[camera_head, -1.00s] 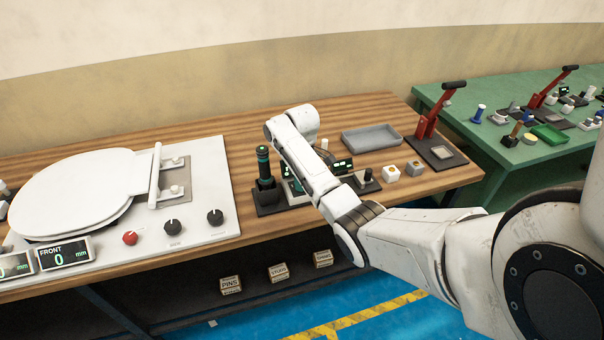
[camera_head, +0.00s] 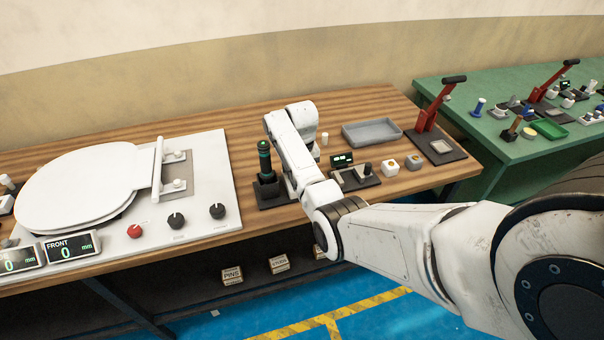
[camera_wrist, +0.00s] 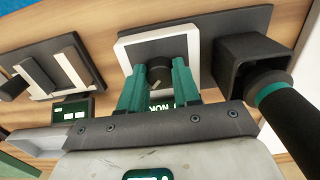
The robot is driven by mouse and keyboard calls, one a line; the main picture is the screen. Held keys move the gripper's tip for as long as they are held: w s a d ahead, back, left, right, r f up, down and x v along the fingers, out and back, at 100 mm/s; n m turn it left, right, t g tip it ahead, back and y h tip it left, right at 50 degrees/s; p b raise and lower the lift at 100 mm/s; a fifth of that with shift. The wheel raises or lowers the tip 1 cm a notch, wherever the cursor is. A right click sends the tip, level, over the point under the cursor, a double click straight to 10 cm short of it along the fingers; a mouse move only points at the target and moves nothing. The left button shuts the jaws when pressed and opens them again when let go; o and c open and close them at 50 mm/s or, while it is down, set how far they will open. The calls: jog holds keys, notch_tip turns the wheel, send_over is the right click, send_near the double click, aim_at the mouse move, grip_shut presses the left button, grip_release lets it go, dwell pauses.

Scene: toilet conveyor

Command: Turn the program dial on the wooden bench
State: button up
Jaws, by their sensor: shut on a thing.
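The dial (camera_wrist: 159,74) is a round dark knob with a pale mark, set in a dark panel with a white frame (camera_wrist: 122,52). In the wrist view my gripper (camera_wrist: 158,82) has its green fingers on either side of the knob, shut on it. In the head view my arm hides the dial and the fingertips. The arm reaches down over the wooden bench (camera_head: 240,150), just right of the black handle with green bands (camera_head: 265,160).
The black handle stands in a dark holder (camera_wrist: 250,55) close beside the dial. A display (camera_head: 342,160), a black lever block (camera_head: 365,172), a grey tray (camera_head: 372,132) and a red lever (camera_head: 432,108) stand to the right. A white seat panel (camera_head: 205,165) lies left.

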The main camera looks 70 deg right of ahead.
jog(key=shift+w+m, duration=0.1)
jog(key=shift+m, duration=1.2)
jog(key=shift+r, duration=0.1)
jog(key=o, duration=1.1)
jog(key=shift+c, duration=0.2)
notch_tip(320, 180, up, 11)
jog(key=b, duration=0.1)
